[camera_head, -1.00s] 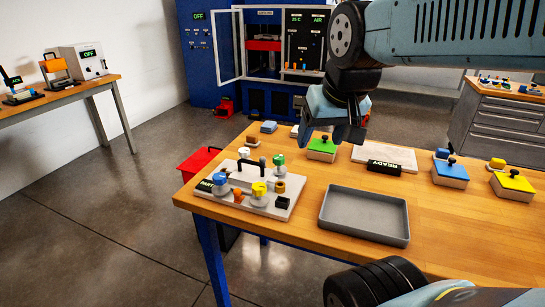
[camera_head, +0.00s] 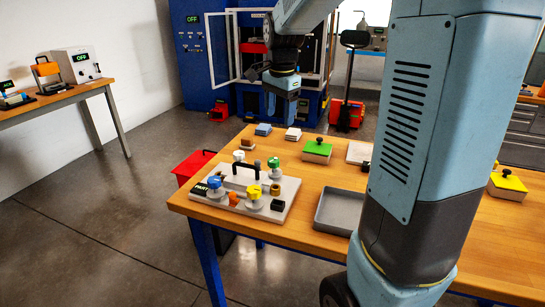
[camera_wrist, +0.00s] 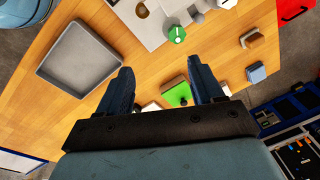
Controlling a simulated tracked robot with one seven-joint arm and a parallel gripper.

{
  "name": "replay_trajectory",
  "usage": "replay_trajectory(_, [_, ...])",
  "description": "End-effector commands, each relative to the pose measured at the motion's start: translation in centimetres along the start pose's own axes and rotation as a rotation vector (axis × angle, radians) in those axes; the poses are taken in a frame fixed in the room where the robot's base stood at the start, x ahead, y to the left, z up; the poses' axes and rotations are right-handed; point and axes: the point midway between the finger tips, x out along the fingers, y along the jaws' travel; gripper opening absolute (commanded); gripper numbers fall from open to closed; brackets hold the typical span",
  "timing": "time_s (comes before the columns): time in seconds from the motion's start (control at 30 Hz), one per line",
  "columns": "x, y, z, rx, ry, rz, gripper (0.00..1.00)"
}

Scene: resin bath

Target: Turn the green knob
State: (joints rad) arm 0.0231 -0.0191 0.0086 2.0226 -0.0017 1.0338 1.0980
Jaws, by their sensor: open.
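The green knob (camera_head: 273,166) stands upright on a light grey panel (camera_head: 284,200) near the left end of the wooden table. It also shows at the top of the wrist view (camera_wrist: 177,34), beyond my fingertips. My gripper (camera_head: 282,112) hangs above the back edge of the table, apart from the knob and higher than it. In the wrist view my gripper (camera_wrist: 162,78) has its two fingers spread wide with nothing held between them. The panel also carries a blue knob (camera_head: 215,186), a yellow knob (camera_head: 254,196) and a white knob (camera_head: 238,157).
A black handle (camera_head: 243,165) arches over the panel close to the green knob. A green-topped box (camera_head: 317,149) and small blocks (camera_head: 263,129) stand behind. A grey tray (camera_head: 338,211) lies to the right, partly hidden by my arm. A red container (camera_head: 193,165) is beside the table.

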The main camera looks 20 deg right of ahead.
Motion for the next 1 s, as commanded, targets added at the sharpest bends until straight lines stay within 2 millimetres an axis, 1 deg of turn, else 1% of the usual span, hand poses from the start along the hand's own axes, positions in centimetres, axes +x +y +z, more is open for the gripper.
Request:
replay_trajectory(0.03, [1.0, -1.1, -0.6, 0.048, -0.010, 0.020, 0.67])
replay_trajectory(0.2, [3.5, -3.6, -2.0, 0.198, -0.028, 0.068, 0.67])
replay_trajectory(0.37, [4.9, -4.9, -2.8, 0.279, -0.034, 0.093, 0.67])
replay_trajectory(0.53, [5.7, -5.2, -2.9, 0.302, -0.035, 0.100, 0.67])
replay_trajectory(0.67, [7.0, -5.0, -2.8, 0.302, -0.036, 0.102, 0.67])
replay_trajectory(1.0, [12.9, -4.4, -2.5, 0.300, -0.036, 0.102, 0.67])
